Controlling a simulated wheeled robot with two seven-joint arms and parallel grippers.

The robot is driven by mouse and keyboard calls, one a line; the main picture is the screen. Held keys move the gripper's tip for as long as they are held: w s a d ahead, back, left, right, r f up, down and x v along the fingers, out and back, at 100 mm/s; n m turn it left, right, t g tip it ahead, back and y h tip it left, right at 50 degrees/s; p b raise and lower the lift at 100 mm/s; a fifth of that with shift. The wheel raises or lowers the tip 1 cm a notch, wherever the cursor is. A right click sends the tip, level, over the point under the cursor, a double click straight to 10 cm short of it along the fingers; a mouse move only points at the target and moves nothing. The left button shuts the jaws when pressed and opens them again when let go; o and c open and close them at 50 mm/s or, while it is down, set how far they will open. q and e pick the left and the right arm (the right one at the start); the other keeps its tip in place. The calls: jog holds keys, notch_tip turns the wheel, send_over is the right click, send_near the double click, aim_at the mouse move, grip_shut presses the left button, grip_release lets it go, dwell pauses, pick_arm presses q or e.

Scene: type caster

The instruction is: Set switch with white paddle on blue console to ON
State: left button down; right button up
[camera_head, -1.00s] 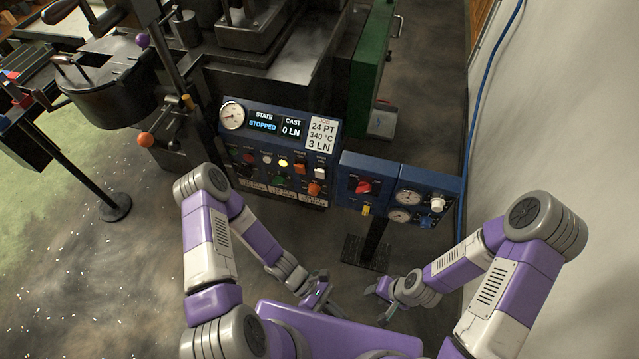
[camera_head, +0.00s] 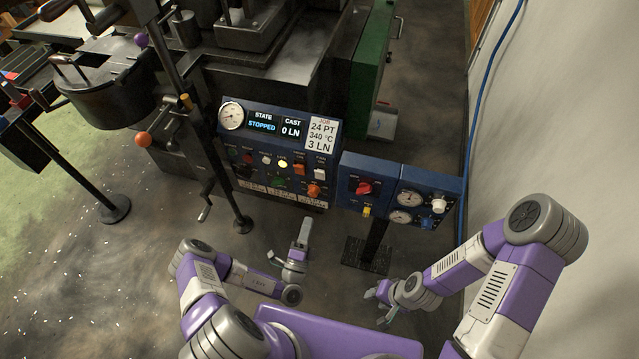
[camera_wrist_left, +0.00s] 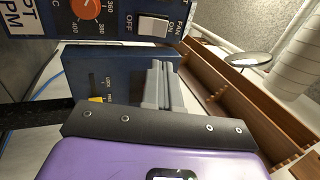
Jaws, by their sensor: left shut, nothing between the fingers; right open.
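The blue console (camera_head: 232,150) stands ahead with a row of switches. The switch with the white paddle (camera_head: 320,173) is at its right side, below the job card. In the left wrist view the white paddle (camera_wrist_left: 152,26) is near the top edge, with OFF and FAN ON lettering beside it. I cannot tell which way it is tipped. My left gripper (camera_head: 305,222) points at the console from below and is apart from the paddle. Its shut, empty fingers (camera_wrist_left: 160,68) show in the wrist view. My right gripper (camera_head: 373,292) is open and empty at lower right.
A second blue box (camera_head: 350,200) with a red knob and gauges stands at right. The wall is at far right.

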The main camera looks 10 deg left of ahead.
aim_at(322, 174)
pick_arm(q)
jog(key=b+x, duration=0.2)
jog(key=x, duration=1.2)
jog(key=shift+b, duration=0.4)
